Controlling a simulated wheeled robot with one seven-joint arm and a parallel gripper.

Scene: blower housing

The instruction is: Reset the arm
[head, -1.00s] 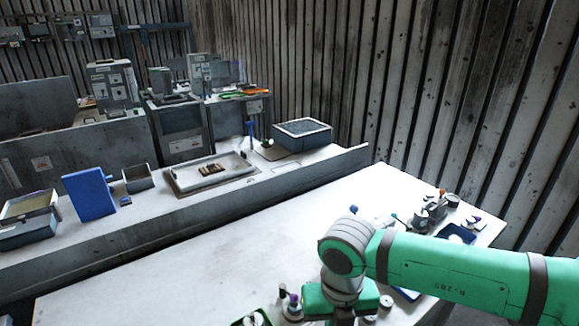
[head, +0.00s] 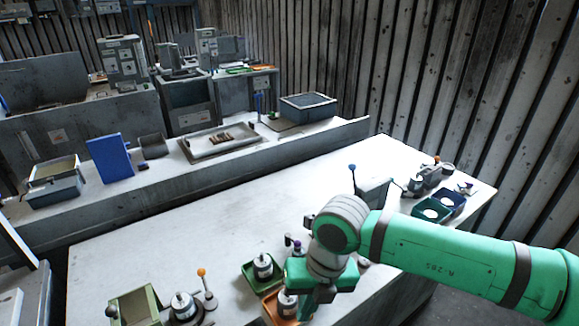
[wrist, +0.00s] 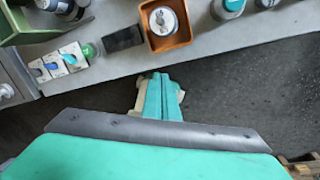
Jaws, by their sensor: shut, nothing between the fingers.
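My gripper (wrist: 160,97) shows in the wrist view with its two teal fingers together and nothing between them. In that view it lies over the dark floor, just off the edge of the white table. In the head view my green and grey arm comes in from the right. Its wrist hangs over the table's near side, and the fingertips are not clear there. An orange tray (wrist: 182,42) holding a round metal part (wrist: 163,20) stands on the table ahead of the fingers.
The white table (head: 190,235) also bears a green tray (head: 247,268) with a part, an orange-knobbed post (head: 202,273) and blue trays (head: 452,198) at the far right. A long grey bench (head: 290,143) runs behind. The table's middle is clear.

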